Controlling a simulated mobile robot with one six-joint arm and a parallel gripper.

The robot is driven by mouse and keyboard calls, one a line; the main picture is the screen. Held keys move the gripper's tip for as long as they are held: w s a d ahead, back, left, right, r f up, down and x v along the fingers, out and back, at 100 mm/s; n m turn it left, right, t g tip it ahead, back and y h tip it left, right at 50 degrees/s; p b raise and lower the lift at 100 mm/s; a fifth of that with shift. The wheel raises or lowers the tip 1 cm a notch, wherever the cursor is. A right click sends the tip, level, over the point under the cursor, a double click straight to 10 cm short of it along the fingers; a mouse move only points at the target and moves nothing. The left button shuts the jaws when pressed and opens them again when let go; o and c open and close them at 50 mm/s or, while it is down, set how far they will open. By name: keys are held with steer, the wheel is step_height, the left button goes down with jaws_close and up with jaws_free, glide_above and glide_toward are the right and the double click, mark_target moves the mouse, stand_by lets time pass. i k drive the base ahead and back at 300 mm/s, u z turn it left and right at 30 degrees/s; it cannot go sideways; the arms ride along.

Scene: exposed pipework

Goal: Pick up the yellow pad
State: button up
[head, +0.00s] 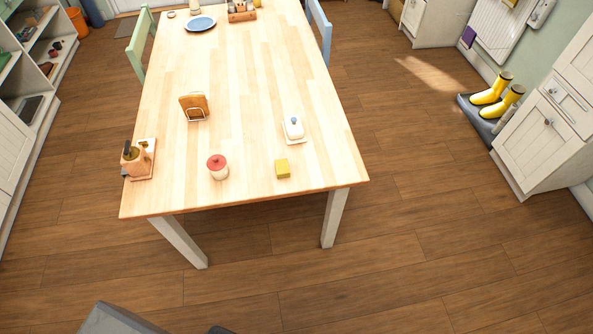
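The yellow pad (283,169) is a small yellow block lying on the light wooden table (240,110), close to its near edge and right of the middle. Nothing touches it and it is fully visible. My gripper does not show in the head view. Only grey parts at the bottom edge show, and I cannot tell which part of me they are.
A red-lidded jar (217,167) stands left of the pad. A white butter dish (293,128) is just behind it. A wooden utensil holder (134,158) and a napkin holder (194,106) stand further left. Bare floor (400,260) lies before the table.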

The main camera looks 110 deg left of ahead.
mark_target(282, 165)
steer(key=z, duration=0.65)
steer(key=k, duration=0.15)
steer(key=u, duration=2.9)
steer(key=k, duration=0.2)
steer(key=u, duration=1.9)
steer(key=k, duration=0.25)
steer(key=u, duration=1.35)
